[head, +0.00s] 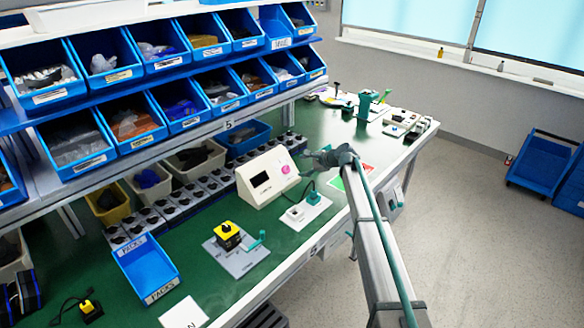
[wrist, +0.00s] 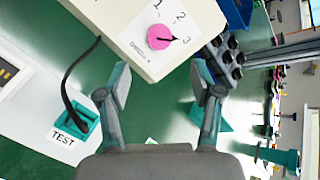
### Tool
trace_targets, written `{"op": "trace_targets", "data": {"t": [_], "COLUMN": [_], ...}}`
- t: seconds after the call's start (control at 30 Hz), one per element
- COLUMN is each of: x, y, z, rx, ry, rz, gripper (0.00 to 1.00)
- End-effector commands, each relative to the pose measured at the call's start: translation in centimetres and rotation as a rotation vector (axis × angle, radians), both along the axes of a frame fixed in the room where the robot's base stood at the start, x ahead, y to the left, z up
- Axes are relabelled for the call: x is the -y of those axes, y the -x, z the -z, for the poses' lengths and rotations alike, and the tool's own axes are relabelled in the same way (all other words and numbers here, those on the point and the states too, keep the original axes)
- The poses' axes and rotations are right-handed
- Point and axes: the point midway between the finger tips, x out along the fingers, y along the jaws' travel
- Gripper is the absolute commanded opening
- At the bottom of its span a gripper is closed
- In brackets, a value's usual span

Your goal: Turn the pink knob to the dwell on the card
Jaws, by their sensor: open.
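The pink knob (head: 285,169) is on the sloped face of a beige box (head: 262,195) on the green bench. In the wrist view the pink knob (wrist: 158,38) sits on a white dial plate with 1, 2 and 3 around it. A dark pointer mark on the knob points right, toward the 3. My gripper (head: 311,157) is just right of the box. In the wrist view its fingers (wrist: 161,82) are spread apart, empty, short of the knob and not touching it. A white card (head: 184,314) lies at the bench's front left; its writing is unreadable.
A white pad with a teal plug (head: 297,213) and black cable is in front of the box; the wrist view shows its TEST label (wrist: 63,137). A yellow-topped switch (head: 228,236) stands left. A blue PACKS bin (head: 146,268) and shelved bins surround the bench.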

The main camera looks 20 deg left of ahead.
Motion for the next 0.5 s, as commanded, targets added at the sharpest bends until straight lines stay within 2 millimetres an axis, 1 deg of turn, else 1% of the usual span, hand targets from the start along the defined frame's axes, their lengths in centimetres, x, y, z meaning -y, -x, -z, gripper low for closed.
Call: {"op": "trace_targets", "data": {"t": [0.03, 0.3, 0.5], "x": [-0.7, -4.4, -6.5], "y": [-0.3, -1.4, -2.0], "z": [0.2, 2.7, 4.3], "rx": [-0.001, 0.0, 0.001], "ry": [0.0, 0.002, 0.003], "rz": [-0.002, -0.001, -0.001], "gripper": [0.65, 0.65, 0.65]}}
